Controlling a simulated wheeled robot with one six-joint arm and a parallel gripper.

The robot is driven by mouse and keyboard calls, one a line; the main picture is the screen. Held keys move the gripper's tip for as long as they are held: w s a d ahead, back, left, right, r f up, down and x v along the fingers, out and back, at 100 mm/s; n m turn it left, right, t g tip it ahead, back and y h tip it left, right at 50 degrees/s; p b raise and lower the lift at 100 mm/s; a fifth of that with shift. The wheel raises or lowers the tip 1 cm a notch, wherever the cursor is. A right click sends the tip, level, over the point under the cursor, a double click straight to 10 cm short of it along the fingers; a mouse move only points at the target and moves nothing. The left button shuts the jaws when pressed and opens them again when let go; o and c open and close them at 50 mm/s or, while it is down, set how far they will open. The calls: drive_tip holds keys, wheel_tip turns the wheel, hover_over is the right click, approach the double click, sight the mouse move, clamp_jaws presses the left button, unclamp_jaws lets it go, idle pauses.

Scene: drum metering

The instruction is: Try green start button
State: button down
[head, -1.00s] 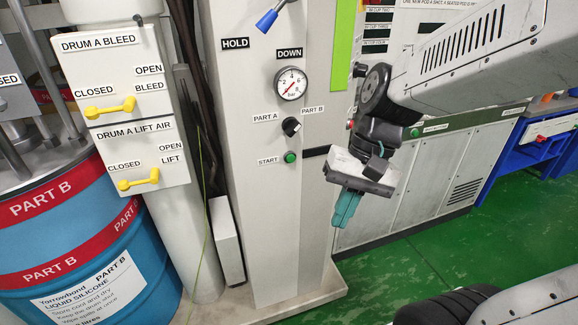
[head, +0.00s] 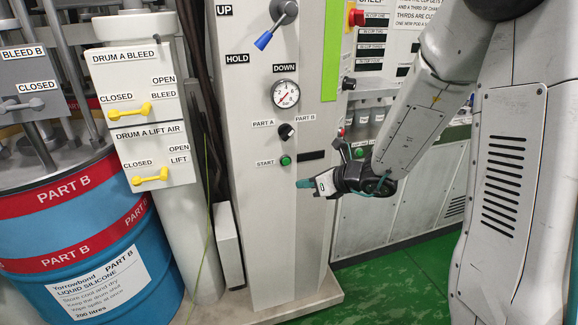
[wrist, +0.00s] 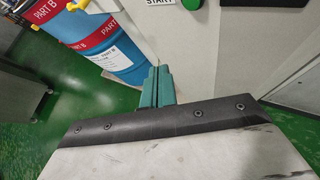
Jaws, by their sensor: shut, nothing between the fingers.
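The green start button (head: 286,160) sits on the pale column, right of the START label (head: 265,163) and below the black PART A / PART B selector (head: 287,131). In the wrist view the green button (wrist: 192,3) shows at the top edge, partly cut off, with the START label (wrist: 160,3) beside it. My gripper (head: 300,184) is shut and empty, its teal fingertips pointing left, a little below and right of the button in the head view. The teal fingers (wrist: 159,82) also show shut in the wrist view. I see no contact with the button.
A pressure gauge (head: 285,94) and a blue-tipped lever (head: 266,38) are higher on the column. Boxes with yellow valve handles (head: 150,177) stand left, beside the blue and red PART B drum (head: 80,225). Green floor (head: 385,268) is open at right.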

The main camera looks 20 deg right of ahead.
sight(286, 162)
drive_tip(key=shift+a, duration=0.3)
drive_tip(key=shift+w, duration=4.45)
drive_tip(key=shift+w, duration=0.1)
drive_tip(key=shift+w, duration=0.3)
drive_tip(key=shift+w, duration=0.4)
drive_tip(key=shift+s, duration=0.8)
